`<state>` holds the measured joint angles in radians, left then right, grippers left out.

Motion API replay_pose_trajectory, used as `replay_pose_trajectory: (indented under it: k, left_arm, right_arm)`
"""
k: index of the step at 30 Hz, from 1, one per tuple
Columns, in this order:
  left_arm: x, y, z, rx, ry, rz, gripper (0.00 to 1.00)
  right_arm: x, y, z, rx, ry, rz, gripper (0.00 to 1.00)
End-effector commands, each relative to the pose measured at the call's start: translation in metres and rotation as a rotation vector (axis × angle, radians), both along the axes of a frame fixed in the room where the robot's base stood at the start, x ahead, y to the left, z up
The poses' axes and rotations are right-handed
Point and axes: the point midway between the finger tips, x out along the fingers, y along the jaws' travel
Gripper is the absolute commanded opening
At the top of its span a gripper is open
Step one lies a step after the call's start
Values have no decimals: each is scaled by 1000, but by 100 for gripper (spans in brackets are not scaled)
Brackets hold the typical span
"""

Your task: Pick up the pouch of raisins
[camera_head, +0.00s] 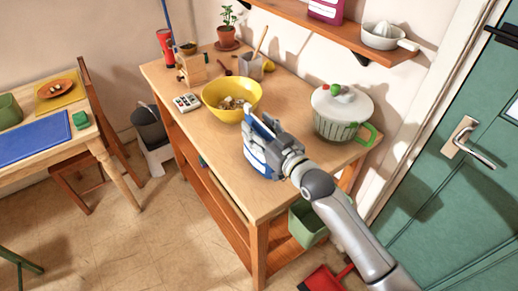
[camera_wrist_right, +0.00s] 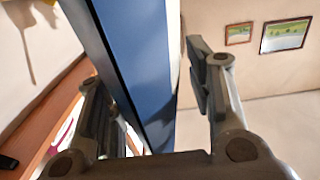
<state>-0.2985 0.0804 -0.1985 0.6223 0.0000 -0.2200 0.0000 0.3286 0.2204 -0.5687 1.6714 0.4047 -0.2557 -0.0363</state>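The blue and white pouch (camera_head: 257,160) stands on the wooden counter (camera_head: 235,185) near its front edge, partly hidden by my right gripper. My right gripper (camera_head: 266,136) is at the upper part of the pouch. In the right wrist view, the blue pouch (camera_wrist_right: 140,65) runs between the two spread fingers of my right gripper (camera_wrist_right: 155,100). The left finger is close beside or against it, and a narrow gap shows at the right finger. Printing that would name the contents is not legible. My left gripper is not in view.
A yellow bowl (camera_head: 232,92) with small pale items stands just behind the pouch. A white and green lidded pot (camera_head: 341,112) stands to the right. A shelf (camera_head: 335,32) hangs above the back of the counter. The counter's front left is clear.

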Motion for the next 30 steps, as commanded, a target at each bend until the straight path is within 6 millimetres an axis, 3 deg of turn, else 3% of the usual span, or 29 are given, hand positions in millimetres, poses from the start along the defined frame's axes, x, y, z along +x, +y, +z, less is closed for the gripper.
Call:
replay_pose_trajectory:
  k: [1, 10, 23, 30]
  left_arm:
    - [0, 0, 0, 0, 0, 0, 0]
    - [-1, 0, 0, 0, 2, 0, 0]
    - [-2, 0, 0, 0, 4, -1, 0]
    - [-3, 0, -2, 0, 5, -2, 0]
  right_arm:
    - [0, 0, 0, 0, 0, 0, 37]
    - [0, 0, 0, 0, 0, 0, 0]
    - [0, 0, 3, 2, -3, 0, 0]
    - [0, 1, 27, 6, -7, 2, 0]
